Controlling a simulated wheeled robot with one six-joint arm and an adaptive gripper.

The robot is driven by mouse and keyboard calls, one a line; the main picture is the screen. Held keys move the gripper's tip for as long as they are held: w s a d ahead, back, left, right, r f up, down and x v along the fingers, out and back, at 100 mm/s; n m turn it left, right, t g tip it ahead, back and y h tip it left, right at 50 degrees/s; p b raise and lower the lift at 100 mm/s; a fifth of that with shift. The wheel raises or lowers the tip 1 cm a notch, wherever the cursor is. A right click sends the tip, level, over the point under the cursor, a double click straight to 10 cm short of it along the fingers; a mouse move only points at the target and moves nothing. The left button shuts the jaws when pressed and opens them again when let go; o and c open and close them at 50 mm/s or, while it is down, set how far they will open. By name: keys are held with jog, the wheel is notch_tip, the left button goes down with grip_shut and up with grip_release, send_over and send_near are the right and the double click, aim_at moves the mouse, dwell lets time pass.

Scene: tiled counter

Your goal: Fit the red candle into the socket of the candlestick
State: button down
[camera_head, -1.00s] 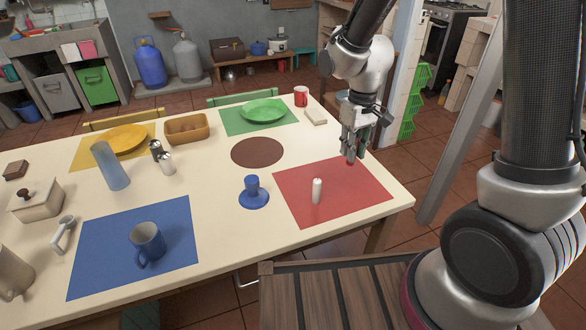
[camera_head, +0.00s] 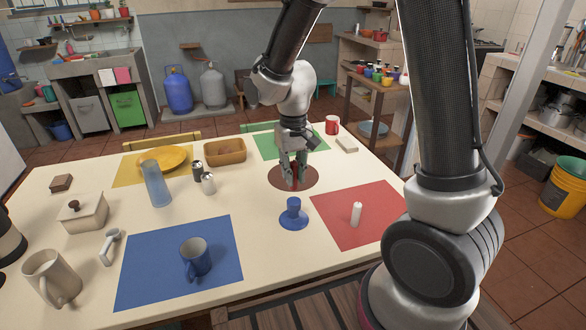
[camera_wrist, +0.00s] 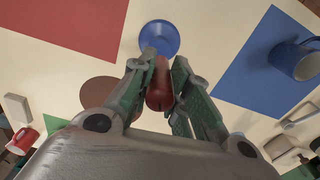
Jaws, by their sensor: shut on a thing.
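My gripper (camera_head: 294,181) is shut on the red candle (camera_wrist: 159,88) and holds it over the table, in front of the brown round mat in the head view. In the wrist view the candle sits between the two fingers (camera_wrist: 160,80). The blue candlestick (camera_head: 293,214) stands upright on the bare table, nearer the robot than the gripper. Its base also shows in the wrist view (camera_wrist: 160,37), just beyond the fingertips. The candle is apart from it in the head view. The socket's inside is hidden.
A white candle (camera_head: 356,214) stands on the red mat (camera_head: 335,222) right of the candlestick. A blue mug (camera_head: 195,258) is on the blue mat (camera_head: 145,270) to the left. Salt and pepper shakers (camera_head: 208,183) stand further back left. Bare table surrounds the candlestick.

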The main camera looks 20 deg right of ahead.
aim_at(294, 162)
jog(key=shift+d+f, duration=0.1)
jog(key=shift+f, duration=2)
jog(key=shift+f, duration=1.35)
dwell(1.8)
jog(key=c, duration=1.3)
grip_release()
notch_tip(294, 162, up, 12)
jog(key=shift+r, duration=0.1)
jog(key=shift+s, duration=0.1)
